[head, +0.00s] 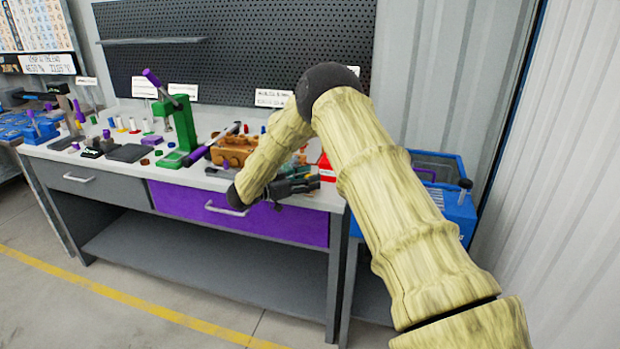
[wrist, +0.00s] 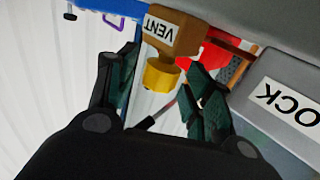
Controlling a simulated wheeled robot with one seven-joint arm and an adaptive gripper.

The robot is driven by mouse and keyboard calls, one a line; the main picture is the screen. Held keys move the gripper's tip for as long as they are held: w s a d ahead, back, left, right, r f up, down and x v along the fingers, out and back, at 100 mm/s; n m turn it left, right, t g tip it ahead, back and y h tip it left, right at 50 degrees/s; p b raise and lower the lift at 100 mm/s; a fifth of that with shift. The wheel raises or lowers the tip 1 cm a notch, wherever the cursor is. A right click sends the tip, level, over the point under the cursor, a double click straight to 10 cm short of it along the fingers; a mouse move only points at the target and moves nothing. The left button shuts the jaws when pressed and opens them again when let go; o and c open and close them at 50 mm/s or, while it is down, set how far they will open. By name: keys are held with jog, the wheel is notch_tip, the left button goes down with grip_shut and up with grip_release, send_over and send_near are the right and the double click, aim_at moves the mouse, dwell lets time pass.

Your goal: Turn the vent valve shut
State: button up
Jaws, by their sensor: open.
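The vent valve shows in the wrist view as a brown block (wrist: 176,33) with a white VENT label and a yellow knob (wrist: 163,74). My gripper (wrist: 163,62) is open, with one dark green finger on each side of the yellow knob. A gap shows between the knob and each finger, so I see no grip on it. In the head view my gripper (head: 308,184) is at the right end of the bench, above the purple drawer. The vent valve cannot be made out there, behind or beside my arm and gripper.
A grey block (wrist: 285,100) with a label ending in "OCK" stands close right of my gripper in the wrist view. A red part (wrist: 212,58) lies behind the right finger. The workbench (head: 110,165) holds a green press (head: 180,125) and several small parts. A blue crate (head: 450,205) stands at right.

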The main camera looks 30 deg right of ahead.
jog(key=w+a, duration=0.1)
jog(key=a, duration=1)
jog(key=shift+a, duration=0.15)
jog(key=shift+w, duration=0.1)
